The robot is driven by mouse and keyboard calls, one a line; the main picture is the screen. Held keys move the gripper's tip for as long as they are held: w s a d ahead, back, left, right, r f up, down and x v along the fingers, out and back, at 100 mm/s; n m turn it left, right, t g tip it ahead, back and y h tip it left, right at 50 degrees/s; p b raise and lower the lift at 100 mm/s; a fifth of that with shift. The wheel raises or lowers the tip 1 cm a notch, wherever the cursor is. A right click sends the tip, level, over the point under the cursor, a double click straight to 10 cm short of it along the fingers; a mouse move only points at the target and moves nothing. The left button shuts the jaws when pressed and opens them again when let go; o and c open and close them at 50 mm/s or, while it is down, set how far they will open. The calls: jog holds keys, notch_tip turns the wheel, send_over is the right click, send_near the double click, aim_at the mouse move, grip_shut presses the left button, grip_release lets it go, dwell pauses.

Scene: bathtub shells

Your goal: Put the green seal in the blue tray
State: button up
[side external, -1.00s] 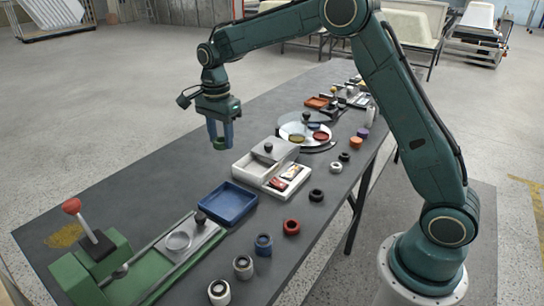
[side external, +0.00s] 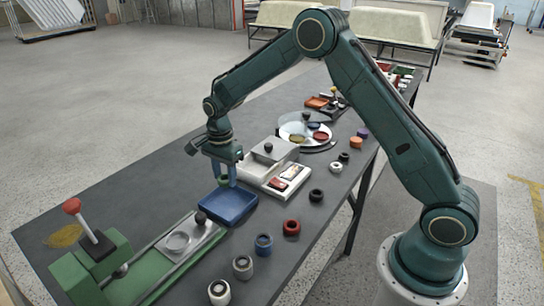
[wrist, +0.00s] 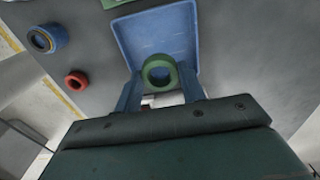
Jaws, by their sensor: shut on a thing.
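The green seal (wrist: 159,72) is a small green ring in the wrist view, held between the two blue fingers of my gripper (wrist: 160,88). In the side view my gripper (side external: 224,184) points down at the back edge of the blue tray, with the seal barely showing between the fingers. The blue tray (side external: 236,214) is a shallow square tray on the dark table. It also shows in the wrist view (wrist: 158,32), beyond the seal, and looks empty. The seal appears above the tray's near part in that view; its exact height is unclear.
A green fixture with a red-knobbed lever (side external: 72,206) and a metal plate with a black knob (side external: 201,217) stand left of the tray. A white box (side external: 262,172) stands close behind it. Several rings, including a red one (side external: 291,228) and a blue one (side external: 264,244), line the front edge.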

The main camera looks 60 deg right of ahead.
aim_at(225, 177)
jog(key=shift+f, duration=4.05)
jog(key=shift+f, duration=0.15)
jog(key=o, duration=1)
jog(key=shift+c, duration=0.2)
notch_tip(225, 177, up, 12)
jog(key=shift+f, duration=0.15)
jog(key=shift+r, duration=0.3)
